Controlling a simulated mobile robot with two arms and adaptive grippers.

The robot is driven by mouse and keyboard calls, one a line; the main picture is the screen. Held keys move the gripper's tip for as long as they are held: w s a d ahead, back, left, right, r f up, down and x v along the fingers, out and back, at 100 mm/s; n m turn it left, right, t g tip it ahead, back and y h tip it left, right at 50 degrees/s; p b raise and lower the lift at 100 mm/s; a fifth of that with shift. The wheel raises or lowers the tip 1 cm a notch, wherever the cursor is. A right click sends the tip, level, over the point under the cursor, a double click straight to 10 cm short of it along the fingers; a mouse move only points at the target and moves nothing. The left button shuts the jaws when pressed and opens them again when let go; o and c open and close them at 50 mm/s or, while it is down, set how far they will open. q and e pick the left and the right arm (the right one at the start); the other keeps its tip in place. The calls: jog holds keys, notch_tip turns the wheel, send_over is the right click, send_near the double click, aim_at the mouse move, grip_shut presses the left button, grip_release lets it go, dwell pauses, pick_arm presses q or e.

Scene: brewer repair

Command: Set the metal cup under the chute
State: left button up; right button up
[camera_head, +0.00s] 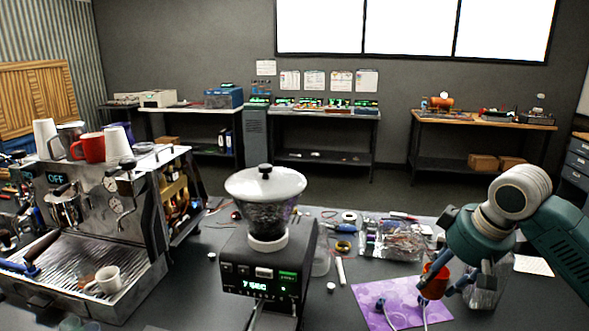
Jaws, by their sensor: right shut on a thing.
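My right gripper (436,284) comes in from the right and is shut on a small orange-red cup (434,281), above a purple mat. I cannot tell whether this cup is metal. A black grinder (262,270) with a white-lidded hopper (266,190) stands at front centre, its display lit. Its chute is not clearly visible; a metal fork (272,318) juts from its front at the bottom edge. A greyish metal-looking cup (68,138) stands on the espresso machine, partly hidden by a red mug. My left gripper is not in view.
A clear container (488,286) stands beside my right gripper. The purple mat (378,292) bears cables. Bagged parts (395,238) and tools clutter the table behind.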

jog(key=s+a+f+m+b, duration=0.1)
jog(key=s+a+f, duration=0.2)
jog(key=s+a, duration=0.3)
jog(key=s+a+f+m+h, duration=0.1)
jog(key=s+a+f+m, duration=0.1)
jog(key=s+a, duration=0.5)
jog(key=shift+f+b, duration=0.4)
jog(key=shift+f, duration=0.4)
jog(key=shift+s+a+f, duration=0.1)
jog(key=shift+a, duration=0.05)
